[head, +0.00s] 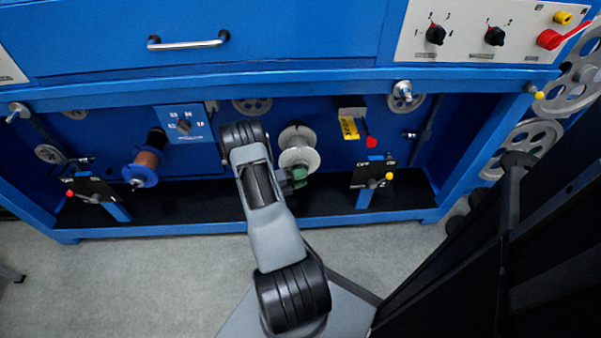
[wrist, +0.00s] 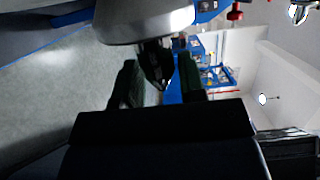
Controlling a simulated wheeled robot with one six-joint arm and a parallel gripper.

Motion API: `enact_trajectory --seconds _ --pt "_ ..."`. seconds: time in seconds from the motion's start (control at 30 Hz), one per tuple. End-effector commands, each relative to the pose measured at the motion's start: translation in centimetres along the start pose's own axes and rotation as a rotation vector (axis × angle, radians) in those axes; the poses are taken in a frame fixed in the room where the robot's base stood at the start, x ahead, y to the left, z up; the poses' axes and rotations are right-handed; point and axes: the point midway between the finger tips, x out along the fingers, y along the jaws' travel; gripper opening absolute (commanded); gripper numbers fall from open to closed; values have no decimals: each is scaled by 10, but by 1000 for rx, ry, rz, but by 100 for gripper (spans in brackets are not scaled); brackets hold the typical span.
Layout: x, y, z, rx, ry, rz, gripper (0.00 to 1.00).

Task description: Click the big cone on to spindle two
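My gripper (head: 297,178) is at the front of the pale grey spool (head: 299,158) on the middle of the machine. In the wrist view, the two dark green fingers of my gripper (wrist: 158,80) stand apart. A dark tapered piece (wrist: 156,68) lies between them, its point toward the camera, below a large grey round flange (wrist: 150,22). Background shows between the fingers beside its tip. I cannot tell whether this piece is the big cone or a spindle end, or whether the fingers touch it. No spindle number is legible.
A copper-wound blue spool (head: 147,163) sits on the machine's left part. A yellow-labelled bracket with a red knob (head: 371,142) and a black lever plate (head: 374,174) are to the right. The blue drawer front (head: 200,60) overhangs above.

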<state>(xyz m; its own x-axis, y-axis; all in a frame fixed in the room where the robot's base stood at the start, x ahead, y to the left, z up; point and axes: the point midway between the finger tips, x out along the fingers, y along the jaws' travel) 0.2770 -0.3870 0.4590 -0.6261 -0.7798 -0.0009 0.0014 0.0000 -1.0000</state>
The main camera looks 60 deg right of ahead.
Motion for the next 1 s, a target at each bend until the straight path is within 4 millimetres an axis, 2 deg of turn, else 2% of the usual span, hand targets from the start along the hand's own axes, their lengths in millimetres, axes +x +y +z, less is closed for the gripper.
enact_trajectory --seconds 0.5,1.0 --pt "-14 -1 -50 -3 2 0 37" --pt "-15 0 -56 -1 3 0 37"
